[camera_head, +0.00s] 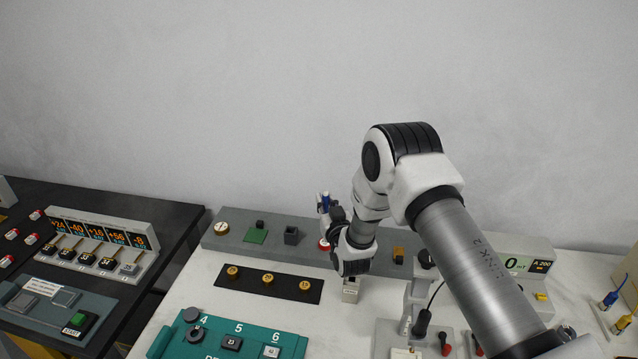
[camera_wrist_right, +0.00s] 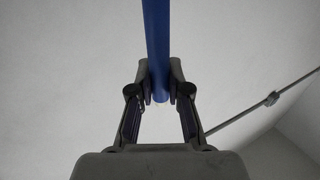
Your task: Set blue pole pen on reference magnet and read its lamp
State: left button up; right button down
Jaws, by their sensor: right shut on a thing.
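My right gripper (camera_head: 328,213) is shut on the blue pole pen (camera_head: 326,199), which stands roughly upright over the grey rear ledge (camera_head: 300,257). In the right wrist view the blue shaft (camera_wrist_right: 157,40) runs up from between the fingertips (camera_wrist_right: 159,85). A small red-and-white piece (camera_head: 324,244) shows on the ledge just below the gripper. It may be the reference magnet, but I cannot tell. Whether the pen's tip touches it is hidden. The pen's lamp is too small to make out. My left gripper is in neither view.
A black strip with several yellow-topped knobs (camera_head: 268,278) and a teal numbered panel (camera_head: 258,345) lie in front. A meter (camera_head: 525,263) and blue and yellow leads (camera_head: 610,299) are at right. A dark table with several orange displays (camera_head: 98,232) is at left.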

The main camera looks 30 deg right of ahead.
jog(key=shift+s+a+r, duration=0.1)
jog(key=shift+r, duration=0.05)
jog(key=shift+s+a+r, duration=0.1)
jog(key=shift+s+r, duration=0.25)
jog(key=shift+s, duration=0.1)
jog(key=shift+w+f+b, duration=0.15)
jog(key=shift+f+b, duration=0.1)
jog(key=shift+b, duration=0.05)
notch_tip(320, 180, down, 6)
jog(key=b, duration=0.4)
jog(key=shift+r, duration=0.25)
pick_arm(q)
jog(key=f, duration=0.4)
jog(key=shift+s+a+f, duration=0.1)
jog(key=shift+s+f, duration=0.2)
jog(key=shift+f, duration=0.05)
pick_arm(e)
jog(key=shift+r, duration=0.1)
pick_arm(q)
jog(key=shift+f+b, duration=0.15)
jog(key=shift+b, duration=0.2)
